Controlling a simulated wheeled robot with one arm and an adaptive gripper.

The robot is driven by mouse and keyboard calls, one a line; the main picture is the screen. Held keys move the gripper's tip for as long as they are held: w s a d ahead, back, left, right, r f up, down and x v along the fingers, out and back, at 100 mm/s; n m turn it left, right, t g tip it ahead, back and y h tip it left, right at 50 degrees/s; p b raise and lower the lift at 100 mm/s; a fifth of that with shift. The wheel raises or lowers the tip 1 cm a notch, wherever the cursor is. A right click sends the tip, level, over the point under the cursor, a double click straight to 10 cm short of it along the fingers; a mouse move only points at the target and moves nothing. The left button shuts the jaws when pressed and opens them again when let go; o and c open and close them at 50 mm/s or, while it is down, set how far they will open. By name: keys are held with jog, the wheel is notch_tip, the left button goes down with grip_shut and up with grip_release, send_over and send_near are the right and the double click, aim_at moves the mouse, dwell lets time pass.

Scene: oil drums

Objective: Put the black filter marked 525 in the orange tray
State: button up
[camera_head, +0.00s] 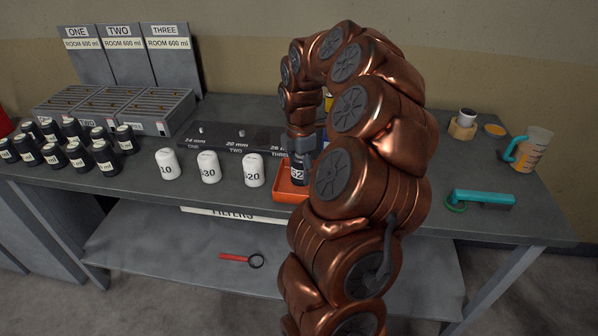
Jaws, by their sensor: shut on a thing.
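A black filter (298,174) with a pale label reading "52", the rest of the number hidden, is upright at the orange tray (285,193). My gripper (301,157) is shut on this filter from above. The filter is over or in the tray; I cannot tell whether its base touches the tray floor. My copper arm hides the tray's right side and part of the filter's label.
White filters (209,167) stand in a row left of the tray. Several black bottles (80,155) stand at the left, before grey racks (125,108). A jug (530,149) and a teal-handled tool (482,199) are at the right.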

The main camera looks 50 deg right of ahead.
aim_at(299, 175)
jog(key=shift+w+d+f+p, duration=0.15)
jog(key=shift+w+d+p, duration=0.15)
jog(key=shift+w+d, duration=0.4)
jog(key=shift+w+a+f+p, duration=0.15)
jog(key=shift+f+p, duration=0.5)
jog(key=shift+f, duration=1.1)
jog(key=shift+f, duration=0.1)
jog(key=o, duration=1.6)
jog(key=shift+c, duration=0.2)
notch_tip(299, 175, up, 11)
jog(key=b, duration=0.3)
jog(key=shift+w, duration=0.15)
jog(key=shift+r, duration=0.6)
